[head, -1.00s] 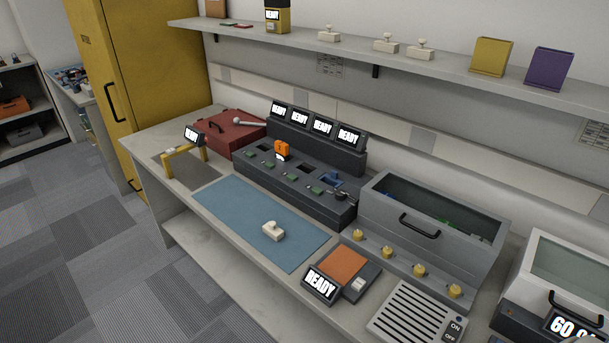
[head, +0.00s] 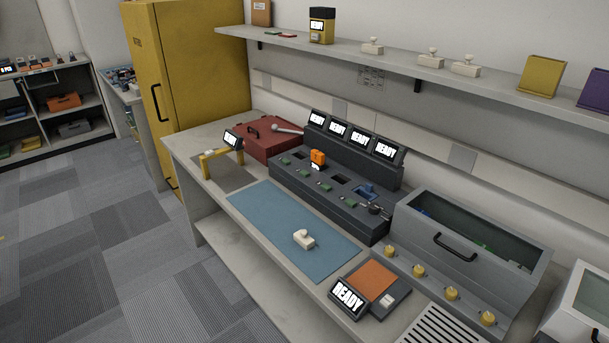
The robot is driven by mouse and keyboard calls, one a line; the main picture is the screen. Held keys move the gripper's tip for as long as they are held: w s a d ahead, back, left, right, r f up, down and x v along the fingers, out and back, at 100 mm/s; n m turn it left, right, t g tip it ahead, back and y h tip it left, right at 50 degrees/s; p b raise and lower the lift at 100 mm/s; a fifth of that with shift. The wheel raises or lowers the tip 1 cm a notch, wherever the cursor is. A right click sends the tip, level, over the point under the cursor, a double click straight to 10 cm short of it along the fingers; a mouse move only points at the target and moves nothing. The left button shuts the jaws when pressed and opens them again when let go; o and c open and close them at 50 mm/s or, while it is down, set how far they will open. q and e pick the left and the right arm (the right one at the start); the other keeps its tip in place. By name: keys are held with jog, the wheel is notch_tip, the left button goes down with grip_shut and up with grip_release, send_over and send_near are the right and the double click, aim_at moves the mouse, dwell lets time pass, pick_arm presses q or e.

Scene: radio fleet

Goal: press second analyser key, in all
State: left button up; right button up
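A dark multi-bay unit (head: 340,209), which looks like the analyser, stands on the bench against the wall. Several tilted screens (head: 338,130) along its back read READY. A row of small green keys runs along its front; the second green key from the left (head: 304,172) is in plain view. An orange block (head: 318,157) stands upright in the bay behind that part of the row. A blue piece (head: 366,191) sits in the rightmost bay. Neither of my grippers is in view.
A blue mat (head: 270,230) with a cream stamp-like object (head: 304,239) lies in front of the unit. A red case (head: 270,140) and yellow stand (head: 222,161) are left. A READY display (head: 348,297), orange-topped device (head: 374,281) and grey glass-topped box (head: 480,249) are right. A shelf (head: 420,75) hangs above.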

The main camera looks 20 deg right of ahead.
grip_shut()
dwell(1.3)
